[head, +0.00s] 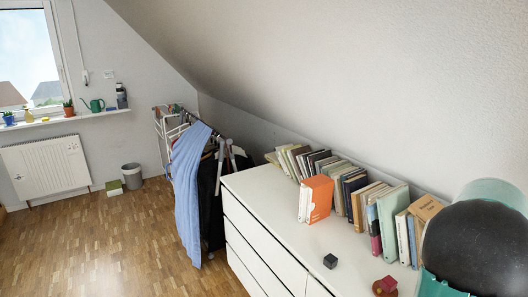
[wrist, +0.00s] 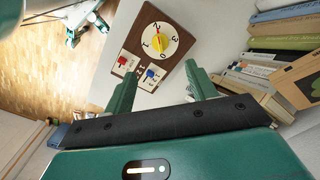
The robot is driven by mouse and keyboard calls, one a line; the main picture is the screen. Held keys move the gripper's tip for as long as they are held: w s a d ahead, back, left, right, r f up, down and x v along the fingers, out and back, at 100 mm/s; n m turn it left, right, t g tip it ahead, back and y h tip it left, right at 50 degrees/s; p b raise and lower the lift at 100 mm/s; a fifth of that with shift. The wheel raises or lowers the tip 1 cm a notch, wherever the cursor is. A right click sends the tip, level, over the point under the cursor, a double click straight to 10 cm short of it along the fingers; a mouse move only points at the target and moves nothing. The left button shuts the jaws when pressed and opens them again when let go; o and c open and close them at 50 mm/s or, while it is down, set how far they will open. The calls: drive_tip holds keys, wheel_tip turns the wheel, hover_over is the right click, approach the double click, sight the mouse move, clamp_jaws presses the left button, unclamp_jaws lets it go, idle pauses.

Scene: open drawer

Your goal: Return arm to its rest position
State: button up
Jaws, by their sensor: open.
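My gripper (wrist: 160,72) shows in the wrist view with its two green fingers apart and nothing between them. Beyond the fingertips is a brown box (wrist: 128,48) with a round numbered dial, a yellow pointer, and a red and a blue switch. The fingers appear apart from it. In the head view a black and green part of my arm (head: 478,245) fills the lower right corner; the fingers cannot be made out there. The white dresser (head: 262,215) stands below, and its visible drawer fronts look shut. Its right end is out of view.
A row of books (head: 355,190) lines the dresser's back under the sloped wall. A dark cube (head: 330,261) and a red object (head: 385,286) lie on top. A clothes rack with a blue garment (head: 188,180) stands left of the dresser. The wooden floor (head: 100,240) is open.

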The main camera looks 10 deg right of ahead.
drive_tip(key=a+r+n+t, duration=0.1)
drive_tip(key=a+r+n, duration=0.25)
drive_tip(key=a, duration=0.45)
drive_tip(key=w+a+r+n+t, duration=0.15)
drive_tip(key=a+n, duration=0.25)
drive_tip(key=a, duration=0.4)
drive_tip(key=a+r+n+t, duration=0.1)
drive_tip(key=a+r+n, duration=0.25)
drive_tip(key=a, duration=0.55)
drive_tip(key=s+a+n+t, duration=0.1)
drive_tip(key=s+a+n, duration=0.3)
drive_tip(key=a, duration=0.4)
drive_tip(key=s+a+n+t, duration=0.1)
drive_tip(key=s+a+n, duration=0.4)
drive_tip(key=a+n, duration=0.2)
drive_tip(key=shift+s+a, duration=0.2)
drive_tip(key=shift+a, duration=0.35)
